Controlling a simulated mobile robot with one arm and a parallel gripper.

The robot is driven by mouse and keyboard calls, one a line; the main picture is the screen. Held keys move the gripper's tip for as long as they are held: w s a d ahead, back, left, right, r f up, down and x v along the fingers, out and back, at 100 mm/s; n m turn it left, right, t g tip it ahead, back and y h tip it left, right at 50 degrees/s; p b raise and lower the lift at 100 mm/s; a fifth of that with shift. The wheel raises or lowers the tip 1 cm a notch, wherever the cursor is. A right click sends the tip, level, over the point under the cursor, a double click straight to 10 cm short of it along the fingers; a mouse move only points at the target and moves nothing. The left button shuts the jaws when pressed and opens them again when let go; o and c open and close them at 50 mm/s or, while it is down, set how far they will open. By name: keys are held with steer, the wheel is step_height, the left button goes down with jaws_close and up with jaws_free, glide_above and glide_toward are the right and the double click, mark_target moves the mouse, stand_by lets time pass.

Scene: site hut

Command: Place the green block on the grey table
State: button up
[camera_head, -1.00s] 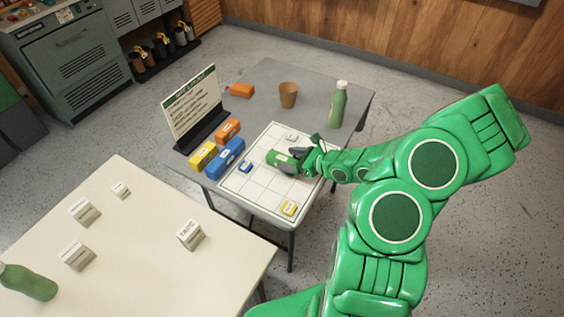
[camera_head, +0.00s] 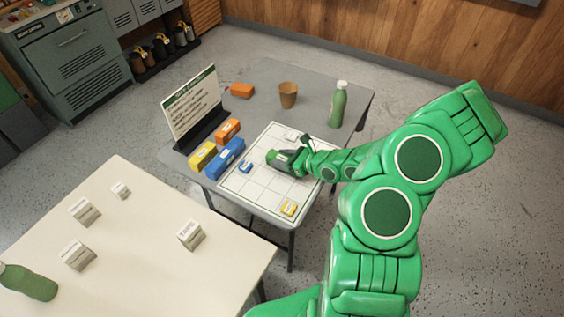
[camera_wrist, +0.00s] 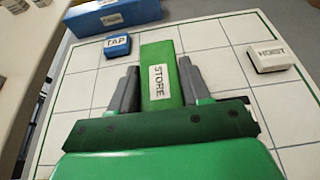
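The green block (camera_wrist: 160,66), labelled STORE, lies on the white gridded board (camera_head: 262,190) on the grey table (camera_head: 262,82). In the head view the block (camera_head: 272,157) is partly hidden by my gripper (camera_head: 284,156). In the wrist view the two grey fingers of my gripper (camera_wrist: 157,70) stand on either side of the block. Thin gaps seem to show between fingers and block, so the gripper looks open around it. The block's near end is hidden by the gripper body.
Around the board are a blue block (camera_head: 225,158), a yellow block (camera_head: 203,155), orange blocks (camera_head: 229,131), a sign (camera_head: 193,100), a brown cup (camera_head: 288,94) and a green bottle (camera_head: 338,105). Small TAP (camera_wrist: 117,46) and HOIST (camera_wrist: 270,58) blocks lie nearby. A cream table (camera_head: 140,225) stands in front.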

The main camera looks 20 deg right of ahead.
mark_target(282, 158)
steer(key=c, duration=0.4)
steer(key=shift+r, duration=0.1)
steer(key=shift+r, duration=4.95)
steer(key=w+a+r+m+t+h, duration=0.1)
steer(key=w+r, duration=0.3)
steer(key=r, duration=0.4)
steer(key=w+a+r+m+t+h, duration=0.1)
steer(key=w+r+m+h, duration=0.1)
steer(key=w+r, duration=0.3)
steer(key=w+a+r+m+t+h, duration=0.1)
steer(key=w+r, duration=0.4)
steer(key=r, duration=0.6)
steer(key=shift+m+h, duration=0.8)
steer(key=shift+w+f, duration=0.1)
steer(key=shift+f, duration=0.05)
